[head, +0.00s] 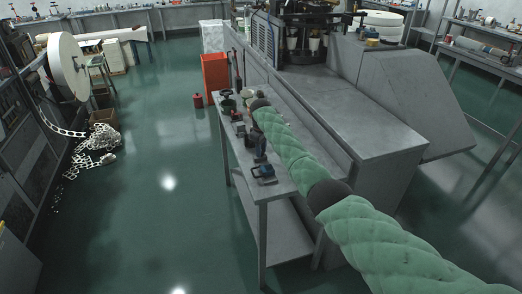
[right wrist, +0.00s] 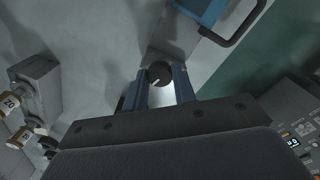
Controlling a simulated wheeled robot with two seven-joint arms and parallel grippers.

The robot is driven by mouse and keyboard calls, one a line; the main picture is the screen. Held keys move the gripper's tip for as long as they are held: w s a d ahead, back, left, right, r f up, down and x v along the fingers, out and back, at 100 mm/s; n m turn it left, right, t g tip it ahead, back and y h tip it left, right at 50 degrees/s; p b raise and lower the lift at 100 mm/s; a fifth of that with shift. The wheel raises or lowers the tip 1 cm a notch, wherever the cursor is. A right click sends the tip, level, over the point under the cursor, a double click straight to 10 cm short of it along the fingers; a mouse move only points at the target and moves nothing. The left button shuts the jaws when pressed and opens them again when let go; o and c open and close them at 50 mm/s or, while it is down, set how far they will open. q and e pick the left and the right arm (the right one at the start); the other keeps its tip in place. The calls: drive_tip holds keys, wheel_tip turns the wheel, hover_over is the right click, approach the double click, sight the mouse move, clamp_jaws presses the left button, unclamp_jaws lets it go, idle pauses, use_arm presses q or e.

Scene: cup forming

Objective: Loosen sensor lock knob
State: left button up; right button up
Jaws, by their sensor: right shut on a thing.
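In the right wrist view a round black knob (right wrist: 158,70) with a white pointer line sits between the two blue fingers of my right gripper (right wrist: 160,80). The fingers are closed on the knob from both sides. The knob is over a grey surface; what it is mounted on is mostly hidden. In the head view my green-padded right arm reaches away to the far end of a narrow side table, and its gripper there is too small and covered to make out. My left gripper is not in view.
Labelled spools (right wrist: 10,104) are at left and a lit display panel (right wrist: 292,140) at lower right. Small devices stand on the narrow table (head: 252,186) beside the grey machine (head: 340,120).

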drive_tip(key=shift+w+r+n, duration=0.15)
drive_tip(key=shift+r+n, duration=0.05)
drive_tip(key=shift+n, duration=0.2)
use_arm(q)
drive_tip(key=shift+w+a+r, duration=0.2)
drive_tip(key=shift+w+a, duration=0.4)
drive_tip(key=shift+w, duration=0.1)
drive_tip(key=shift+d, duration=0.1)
